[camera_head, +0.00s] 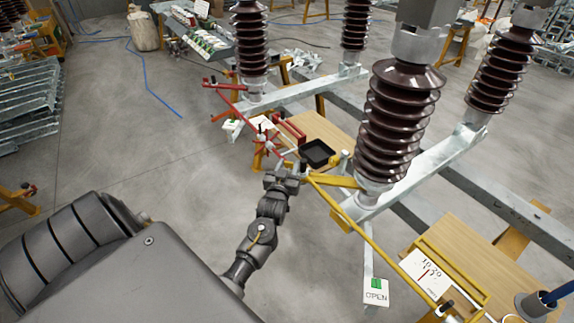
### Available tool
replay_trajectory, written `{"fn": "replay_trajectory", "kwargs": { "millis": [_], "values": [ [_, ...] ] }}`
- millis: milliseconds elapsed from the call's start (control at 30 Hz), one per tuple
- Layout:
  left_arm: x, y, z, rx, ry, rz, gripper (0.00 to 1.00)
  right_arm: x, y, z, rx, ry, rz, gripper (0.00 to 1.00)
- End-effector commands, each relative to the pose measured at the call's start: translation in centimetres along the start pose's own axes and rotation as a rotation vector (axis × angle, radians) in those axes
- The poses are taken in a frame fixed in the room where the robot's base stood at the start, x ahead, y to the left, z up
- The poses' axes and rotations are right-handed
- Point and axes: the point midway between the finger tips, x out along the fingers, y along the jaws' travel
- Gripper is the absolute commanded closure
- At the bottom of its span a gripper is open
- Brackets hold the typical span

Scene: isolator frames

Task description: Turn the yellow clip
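A yellow piece (335,181), which looks like the clip, sticks out to the left from the base of the large brown insulator (395,125). A long thin yellow rod (370,240) runs from its left end down to the lower right. My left gripper (290,170) is at the left end of these yellow parts, touching or very close to them. Its fingers are too small and overlapped to show whether they are open or shut on something. The end of a red rod (268,143) lies just behind the gripper. My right gripper is out of view.
A black tray (317,153) sits on a wooden board (322,130) behind the gripper. A white OPEN sign (376,291) hangs below the yellow rod. Steel beams (510,215) cross the right side.

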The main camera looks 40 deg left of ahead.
Motion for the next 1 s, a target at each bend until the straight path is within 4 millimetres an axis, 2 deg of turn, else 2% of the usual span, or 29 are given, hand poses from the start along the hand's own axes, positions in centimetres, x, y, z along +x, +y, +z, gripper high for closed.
{"fn": "replay_trajectory", "kwargs": {
  "millis": [233, 467, 500, 733, 967, 1000],
  "values": [
    [0.04, 0.03, 0.03, 0.0, 0.0, 0.0, 0.63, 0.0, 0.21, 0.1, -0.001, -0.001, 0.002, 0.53],
    [0.03, 0.08, 0.03, 0.0, 0.0, 0.001, 0.93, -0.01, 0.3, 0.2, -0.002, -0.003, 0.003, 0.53],
    [0.02, 0.09, 0.03, 0.0, 0.0, 0.001, 0.94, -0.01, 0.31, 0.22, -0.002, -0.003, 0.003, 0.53],
    [0.01, 0.3, -0.05, -0.004, -0.001, -0.08, 0.94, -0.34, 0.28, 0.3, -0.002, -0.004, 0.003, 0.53],
    [0.01, 0.29, 0.02, 0.0, 0.0, -0.082, 0.94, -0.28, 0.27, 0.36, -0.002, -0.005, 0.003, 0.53],
    [0.01, 0.29, 0.02, 0.0, 0.0, -0.082, 0.66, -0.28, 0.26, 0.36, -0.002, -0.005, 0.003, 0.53]
  ]
}}
